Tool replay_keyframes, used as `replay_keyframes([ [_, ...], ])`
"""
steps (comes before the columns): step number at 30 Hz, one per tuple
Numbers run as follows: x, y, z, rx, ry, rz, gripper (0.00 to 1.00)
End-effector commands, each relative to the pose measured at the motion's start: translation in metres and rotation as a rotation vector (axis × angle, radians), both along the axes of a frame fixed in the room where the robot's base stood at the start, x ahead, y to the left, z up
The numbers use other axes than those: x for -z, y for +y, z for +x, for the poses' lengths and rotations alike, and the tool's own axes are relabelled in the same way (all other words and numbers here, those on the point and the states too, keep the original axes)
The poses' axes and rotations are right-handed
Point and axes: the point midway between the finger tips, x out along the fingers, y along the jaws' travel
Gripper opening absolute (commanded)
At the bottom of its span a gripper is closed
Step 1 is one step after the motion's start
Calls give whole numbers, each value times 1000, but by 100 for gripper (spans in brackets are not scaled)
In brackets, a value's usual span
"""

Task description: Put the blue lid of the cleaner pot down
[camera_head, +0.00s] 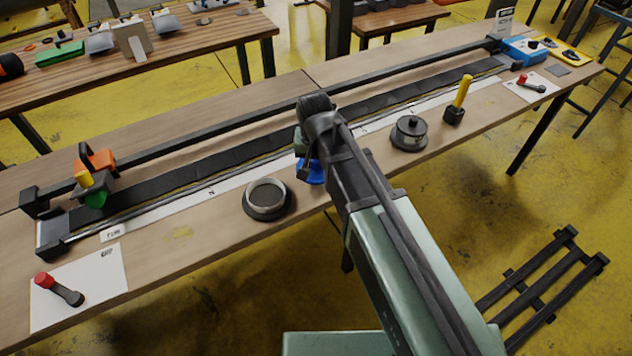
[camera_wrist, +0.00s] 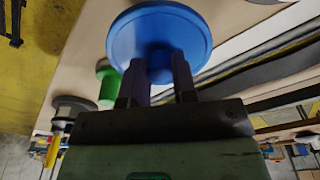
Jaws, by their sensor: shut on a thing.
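The blue lid (camera_wrist: 160,35) is a round disc held at the tips of my gripper (camera_wrist: 158,78), whose two dark fingers are shut on it. In the head view the blue lid (camera_head: 311,175) shows only in part, at the end of my arm near the bench's front edge; my arm covers the rest. I cannot tell whether the lid touches the bench. A green pot-like thing (camera_wrist: 107,88), perhaps the cleaner pot, stands beside the lid in the wrist view, partly covered by it. It is not clearly seen in the head view, where my arm is in front.
A grey open ring (camera_head: 267,199) lies left of the lid. A dark round piece with a knob (camera_head: 409,133) and a yellow-handled tool (camera_head: 459,99) stand to the right. A long dark strip and rail run behind. Bare bench lies left of the ring.

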Motion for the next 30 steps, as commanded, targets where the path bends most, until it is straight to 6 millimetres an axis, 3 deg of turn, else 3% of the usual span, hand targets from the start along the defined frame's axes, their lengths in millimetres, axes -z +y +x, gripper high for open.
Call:
replay_keyframes([
  [7, 44, 0, 0, 0, 0, 0, 4],
  [19, 45, 0, 0, 0, 0, 0, 4],
  [20, 43, 0, 0, 0, 0, 0, 30],
  [24, 43, 0, 0, 0, 0, 0, 52],
  [30, 43, 0, 0, 0, 0, 0, 52],
])
